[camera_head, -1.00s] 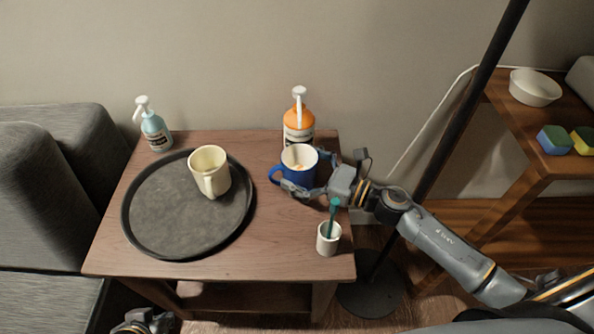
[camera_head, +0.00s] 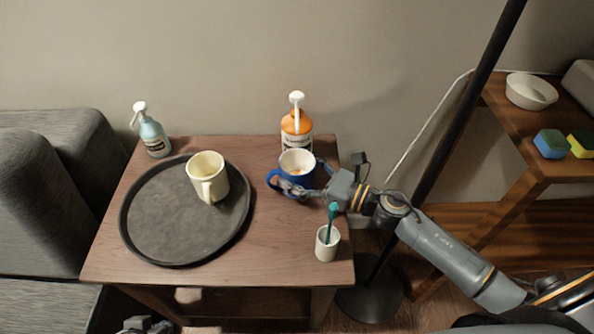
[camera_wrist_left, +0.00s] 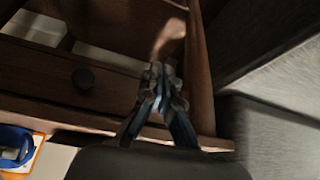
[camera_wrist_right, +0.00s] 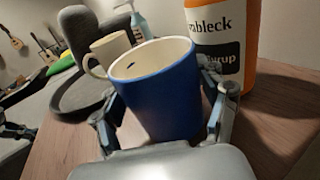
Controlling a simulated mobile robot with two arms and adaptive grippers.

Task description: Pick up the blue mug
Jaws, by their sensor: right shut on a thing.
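The blue mug (camera_head: 294,186), white inside with its handle to the left, is upright at the right rear of the small wooden table, in front of the orange pump bottle. My right gripper (camera_head: 309,181) is shut on its body from the right. In the right wrist view the fingers (camera_wrist_right: 164,117) press on both sides of the mug (camera_wrist_right: 158,92). The mug's base is hidden there, and I cannot tell whether it touches the table. My left gripper (camera_wrist_left: 163,80) is shut and empty, low in front of the table; only a bit shows in the head view (camera_head: 147,325).
A black round tray (camera_head: 165,235) holds a cream mug (camera_head: 207,178). The orange bottle (camera_head: 297,128) stands close behind the blue mug. A white cup (camera_head: 327,244) with a teal brush is in front of my right gripper. A blue pump bottle (camera_head: 153,135) is at the back left.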

